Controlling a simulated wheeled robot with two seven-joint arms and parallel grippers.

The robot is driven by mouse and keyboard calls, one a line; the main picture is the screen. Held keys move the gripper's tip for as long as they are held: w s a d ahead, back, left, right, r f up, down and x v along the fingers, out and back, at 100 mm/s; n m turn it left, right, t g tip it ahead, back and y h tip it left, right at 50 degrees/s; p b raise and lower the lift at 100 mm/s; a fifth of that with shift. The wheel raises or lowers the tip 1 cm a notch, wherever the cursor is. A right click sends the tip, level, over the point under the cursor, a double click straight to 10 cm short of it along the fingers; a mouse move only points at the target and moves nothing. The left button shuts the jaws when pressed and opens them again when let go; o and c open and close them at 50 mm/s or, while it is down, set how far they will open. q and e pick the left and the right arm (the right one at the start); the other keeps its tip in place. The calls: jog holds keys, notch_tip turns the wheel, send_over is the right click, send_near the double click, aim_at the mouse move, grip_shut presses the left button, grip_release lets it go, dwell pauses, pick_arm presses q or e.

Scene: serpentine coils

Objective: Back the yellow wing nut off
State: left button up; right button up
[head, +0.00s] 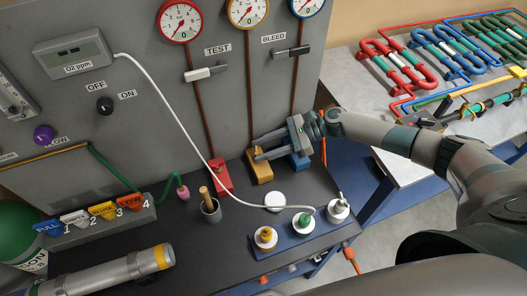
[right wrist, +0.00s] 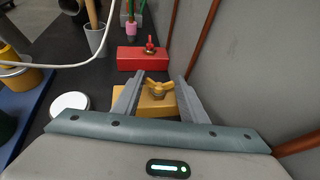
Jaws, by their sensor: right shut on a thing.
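The yellow wing nut (right wrist: 157,88) sits on top of a yellow block (right wrist: 155,104) in the right wrist view. In the head view the yellow block (head: 260,172) stands at the foot of the grey panel. My right gripper (right wrist: 159,76) has its two fingers on either side of the wing nut, shut on it. In the head view the right gripper (head: 257,146) comes in from the right, low over the block, and its fingers mostly hide the nut. My left gripper is not in view.
A red block (right wrist: 142,59) with a red wing nut stands beyond the yellow one. A blue block (head: 299,162) is right beside my gripper. The grey panel (right wrist: 250,60) with brown pipes is close by. A white disc (head: 275,201) and a cup (head: 211,210) stand nearby.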

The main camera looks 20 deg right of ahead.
jog(key=shift+s+f, duration=0.1)
jog(key=shift+f, duration=0.05)
jog(key=o, duration=0.8)
jog(key=shift+o, duration=1.4)
jog(key=shift+r, duration=0.2)
